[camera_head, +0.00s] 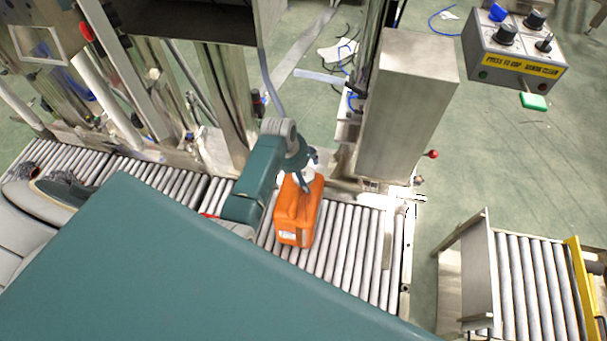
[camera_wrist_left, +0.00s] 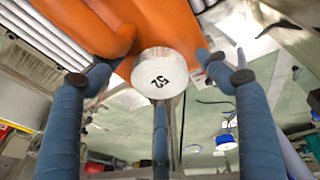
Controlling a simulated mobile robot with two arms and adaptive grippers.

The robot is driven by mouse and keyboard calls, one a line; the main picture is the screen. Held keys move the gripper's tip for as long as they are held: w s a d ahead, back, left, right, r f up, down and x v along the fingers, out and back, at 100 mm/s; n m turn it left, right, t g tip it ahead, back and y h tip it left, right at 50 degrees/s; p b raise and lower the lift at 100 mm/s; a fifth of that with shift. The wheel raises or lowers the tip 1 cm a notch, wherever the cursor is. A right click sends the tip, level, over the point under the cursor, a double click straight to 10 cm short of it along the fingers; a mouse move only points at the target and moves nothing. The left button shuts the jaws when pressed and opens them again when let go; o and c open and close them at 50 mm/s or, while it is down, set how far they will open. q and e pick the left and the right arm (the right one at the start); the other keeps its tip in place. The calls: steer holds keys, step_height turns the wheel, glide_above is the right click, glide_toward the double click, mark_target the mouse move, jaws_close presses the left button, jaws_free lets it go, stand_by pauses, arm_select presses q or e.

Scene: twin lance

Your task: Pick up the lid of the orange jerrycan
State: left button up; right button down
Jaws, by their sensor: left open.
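The orange jerrycan (camera_head: 297,212) stands on the roller conveyor, with a small pale label low on its near side. Its lid (camera_wrist_left: 160,73) is a round white cap marked "52" in the left wrist view, sitting on the orange body. My left gripper (camera_head: 306,170) is over the top of the jerrycan in the head view. It is open, with its blue fingers spread to the left, right and below the lid in the wrist view. No finger clearly touches the lid. In the head view the gripper makes the lid hard to make out. My right gripper is not in view.
The roller conveyor (camera_head: 345,240) runs along the machine frame. A tall metal box (camera_head: 408,105) stands behind and right of the jerrycan. A second roller section (camera_head: 535,285) is at lower right, across a floor gap. A control box (camera_head: 515,50) is at upper right.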

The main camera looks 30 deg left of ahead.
arm_select(q)
steer(key=c, duration=1)
steer(key=shift+r, duration=0.15)
